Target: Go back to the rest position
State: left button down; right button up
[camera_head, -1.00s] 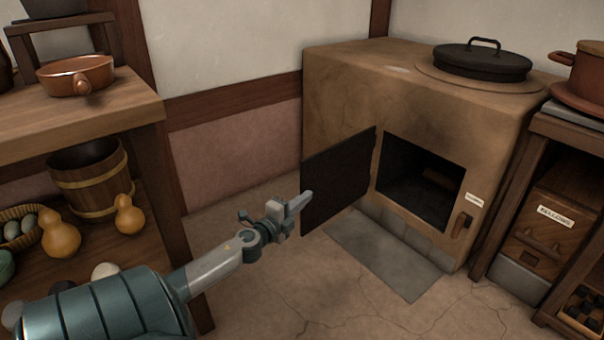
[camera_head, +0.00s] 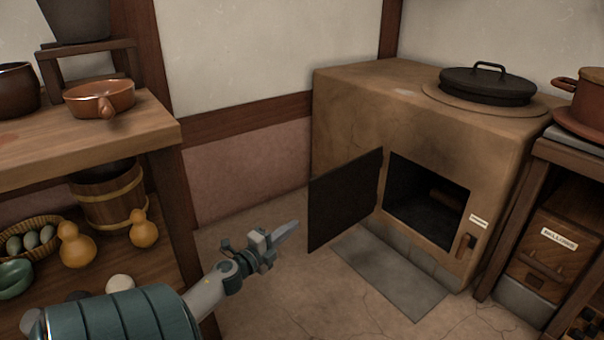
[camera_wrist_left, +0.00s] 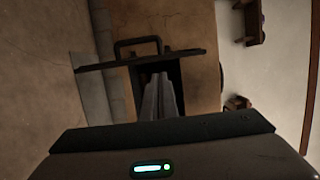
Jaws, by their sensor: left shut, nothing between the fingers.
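My left gripper (camera_head: 286,234) is shut and empty. It is held in the air in front of the clay stove (camera_head: 345,108), to the left of the stove's dark door (camera_head: 344,200) and apart from it in the head view. The door stands swung open to the left, and the dark firebox shows a brownish piece inside. In the left wrist view my shut fingers (camera_wrist_left: 160,95) point towards the door (camera_wrist_left: 140,58), seen edge-on with its handle. My right gripper is not in view.
A wooden shelf (camera_head: 150,135) at left holds a terracotta pan (camera_head: 100,98), a bucket (camera_head: 110,200), gourds and a basket. A dark lid (camera_head: 487,85) lies on the stove. At right stands a rack with a labelled bellows box (camera_head: 541,255). The floor before the stove is clear.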

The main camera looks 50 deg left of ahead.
pick_arm(q)
jog(key=shift+s+a, duration=0.2)
jog(key=shift+s, duration=0.4)
